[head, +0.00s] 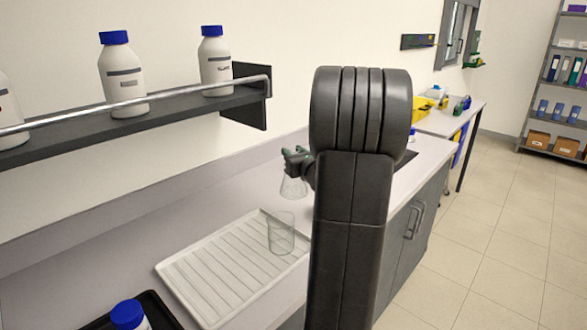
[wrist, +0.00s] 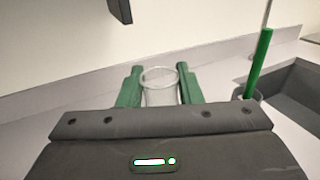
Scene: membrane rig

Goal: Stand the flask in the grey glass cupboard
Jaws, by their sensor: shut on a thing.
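My gripper (head: 297,160) is shut on the clear glass flask (head: 293,188), which hangs below the fingers above the bench. In the wrist view the green fingers of my gripper (wrist: 158,88) stand on either side of the flask's round rim (wrist: 159,76). The flask's lower part is hidden there by the gripper body. A grey-framed unit with glass-like panes (head: 455,38) is on the far wall, small in the head view; I cannot tell for sure that it is the grey glass cupboard.
A clear beaker (head: 281,232) stands on the white ribbed tray (head: 190,287). Blue-capped bottles (head: 123,75) stand on the dark railed shelf (head: 75,130) at left. In the wrist view, a green-handled rod (wrist: 258,65) stands right of my gripper, near a dark sink (wrist: 295,92). The floor at right is clear.

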